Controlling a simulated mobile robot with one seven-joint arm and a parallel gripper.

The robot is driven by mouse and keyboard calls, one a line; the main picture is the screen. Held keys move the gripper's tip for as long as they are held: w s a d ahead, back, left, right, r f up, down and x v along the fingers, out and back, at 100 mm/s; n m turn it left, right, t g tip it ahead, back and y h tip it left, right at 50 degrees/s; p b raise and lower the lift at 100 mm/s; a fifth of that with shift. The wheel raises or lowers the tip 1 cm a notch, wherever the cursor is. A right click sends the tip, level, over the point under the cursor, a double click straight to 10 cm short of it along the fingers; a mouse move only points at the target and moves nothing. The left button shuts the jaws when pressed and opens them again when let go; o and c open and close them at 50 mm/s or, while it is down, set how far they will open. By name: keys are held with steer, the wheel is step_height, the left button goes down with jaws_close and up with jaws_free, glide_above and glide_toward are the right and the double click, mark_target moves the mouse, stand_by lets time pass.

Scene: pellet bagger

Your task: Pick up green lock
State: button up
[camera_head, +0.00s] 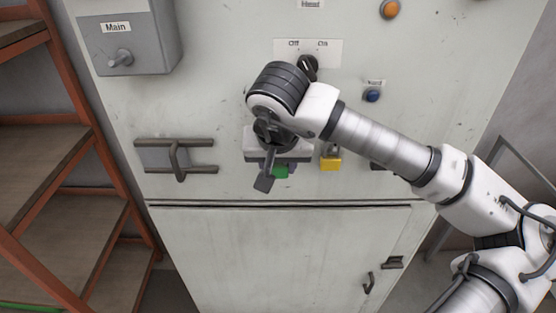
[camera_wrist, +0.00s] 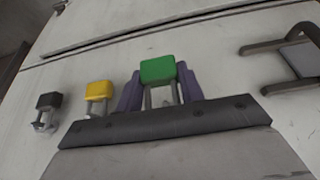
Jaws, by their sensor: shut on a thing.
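The green lock (camera_wrist: 157,71) has a green body and a grey shackle. In the wrist view it sits between the two purple fingers of my gripper (camera_wrist: 160,90), which is shut on it. In the head view only part of the green lock (camera_head: 280,171) shows at the cabinet front, below my wrist. My gripper (camera_head: 264,183) is partly hidden there by my own arm. I cannot tell whether the shackle still touches the cabinet.
A yellow lock (camera_head: 331,163) and a black lock (camera_wrist: 48,101) hang beside it on the cabinet front. A barred handle (camera_head: 178,158) is at the left. Above are a rotary switch (camera_head: 307,66) and a blue button (camera_head: 372,96). An orange-framed shelf (camera_head: 82,110) stands left.

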steer(key=s+b, duration=0.3)
steer(key=s, duration=1.1)
